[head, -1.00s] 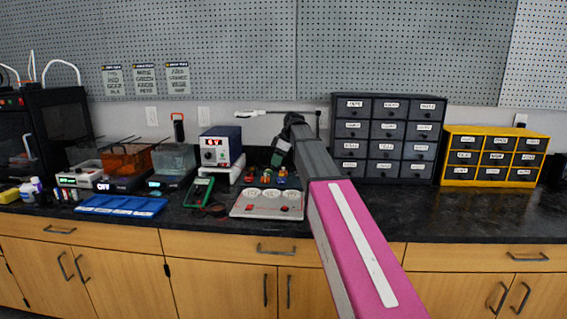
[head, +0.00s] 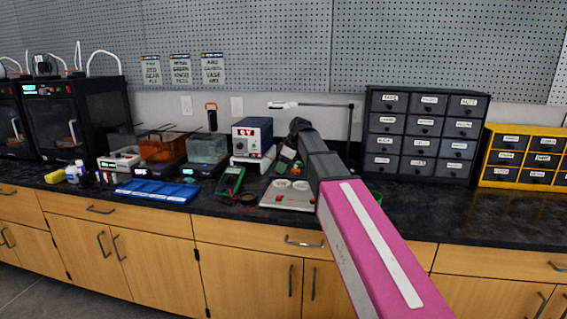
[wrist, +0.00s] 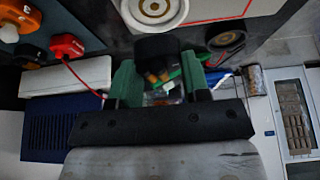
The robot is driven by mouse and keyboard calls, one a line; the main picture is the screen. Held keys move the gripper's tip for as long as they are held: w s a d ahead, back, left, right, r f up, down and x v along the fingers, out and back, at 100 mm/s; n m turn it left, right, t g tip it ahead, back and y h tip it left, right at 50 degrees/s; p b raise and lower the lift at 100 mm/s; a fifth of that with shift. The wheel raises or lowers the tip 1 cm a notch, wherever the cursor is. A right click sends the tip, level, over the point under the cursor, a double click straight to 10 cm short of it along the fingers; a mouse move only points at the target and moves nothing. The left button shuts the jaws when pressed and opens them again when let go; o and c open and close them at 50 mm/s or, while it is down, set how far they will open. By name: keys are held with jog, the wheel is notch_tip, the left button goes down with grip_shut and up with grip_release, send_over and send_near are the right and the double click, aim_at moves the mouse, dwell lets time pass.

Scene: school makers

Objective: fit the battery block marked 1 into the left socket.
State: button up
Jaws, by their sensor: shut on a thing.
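My gripper (wrist: 160,84) shows in the wrist view with its green fingers on either side of a dark block (wrist: 157,47). The fingers are shut on it; no number shows on it, so I cannot tell if it is block 1. In the head view my gripper (head: 288,153) is mostly hidden by my arm, above the back of a grey panel (head: 275,205) with round white sockets. One round socket (wrist: 155,8) is at the top of the wrist view, beyond the block and apart from it. I cannot tell which socket is the left one.
A blue power supply (head: 252,135) stands left of my gripper, and a green multimeter (head: 229,182) lies left of the panel. Red (wrist: 67,45) and orange (wrist: 20,18) plugs show in the wrist view. A lamp arm (head: 325,105) stands behind. Counter (head: 425,215) is clear on the right.

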aim_at(283, 185)
jog(key=shift+f, duration=1.85)
jog(key=shift+f, duration=0.65)
jog(key=o, duration=0.7)
jog(key=shift+c, duration=0.2)
jog(key=shift+r, duration=0.1)
jog(key=w+v, duration=0.1)
jog(key=v, duration=0.9)
jog(key=shift+s+d+r, duration=0.25)
jog(key=shift+s+r, duration=0.1)
jog(key=shift+s, duration=0.2)
